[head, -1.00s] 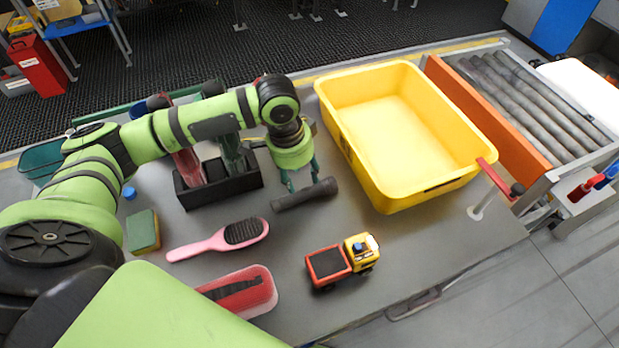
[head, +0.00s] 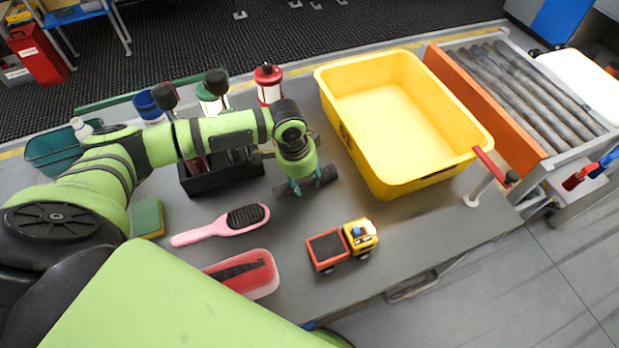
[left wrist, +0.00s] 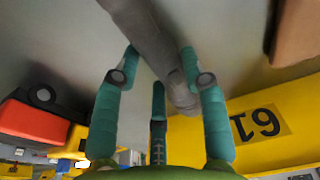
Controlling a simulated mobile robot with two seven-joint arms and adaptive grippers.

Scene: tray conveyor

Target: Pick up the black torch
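The black torch (head: 322,183) lies on the grey table, left of the yellow bin, partly covered by my left gripper (head: 307,187). In the left wrist view the torch (left wrist: 150,38) runs between the spread teal fingers of the left gripper (left wrist: 159,60). The fingers are open and reach down around the torch's body; I cannot tell whether they touch it. My right gripper is not in view.
A yellow bin (head: 335,100) stands right of the gripper. A black holder (head: 225,182) is close on its left. A toy truck (head: 342,245), pink hairbrush (head: 220,224) and red-and-clear box (head: 262,285) lie in front. Bottles, including a red-capped one (head: 269,92), stand behind.

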